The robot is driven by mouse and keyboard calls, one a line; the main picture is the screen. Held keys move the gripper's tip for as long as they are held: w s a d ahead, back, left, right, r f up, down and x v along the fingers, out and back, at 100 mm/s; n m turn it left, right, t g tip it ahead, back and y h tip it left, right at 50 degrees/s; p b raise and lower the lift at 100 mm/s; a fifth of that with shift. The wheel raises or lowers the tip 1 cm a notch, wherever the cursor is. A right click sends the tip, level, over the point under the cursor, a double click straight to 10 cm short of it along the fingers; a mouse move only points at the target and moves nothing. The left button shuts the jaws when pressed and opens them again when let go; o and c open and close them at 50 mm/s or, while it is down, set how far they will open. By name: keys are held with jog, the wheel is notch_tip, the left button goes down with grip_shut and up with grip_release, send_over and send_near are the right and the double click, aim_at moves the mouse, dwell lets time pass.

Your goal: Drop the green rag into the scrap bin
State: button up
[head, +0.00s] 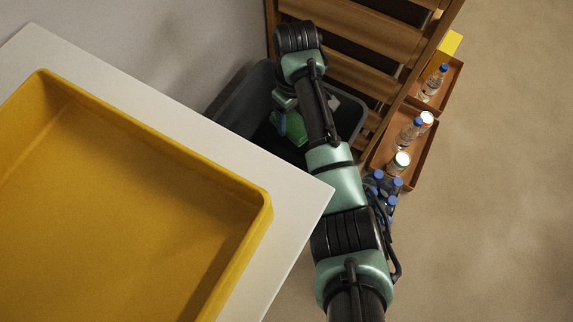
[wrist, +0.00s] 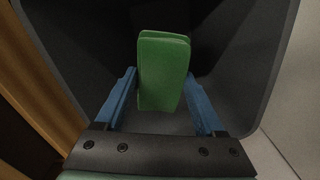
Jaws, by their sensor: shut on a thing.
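The green rag (wrist: 163,75) is a folded pad held between the two blue fingers of my gripper (wrist: 162,95) in the wrist view. In the head view the green rag (head: 289,127) shows partly beside my arm. The scrap bin (head: 240,105) is dark grey and stands on the floor beyond the table corner. In the wrist view the bin's walls (wrist: 262,60) surround the rag and fingers. My gripper is over or inside the bin's opening; its exact depth is hard to tell. My arm hides part of the bin in the head view.
A white table (head: 300,195) with a yellow tray (head: 262,215) fills the left front. A wooden shelf unit (head: 355,40) stands right behind the bin. Orange trays (head: 432,150) with bottles and cans sit beside it. Blue-capped bottles (head: 378,185) stand close to my arm. The floor at right is clear.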

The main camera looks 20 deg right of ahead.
jog(key=o, duration=1.3)
notch_tip(320, 180, up, 13)
jog(key=p, duration=0.6)
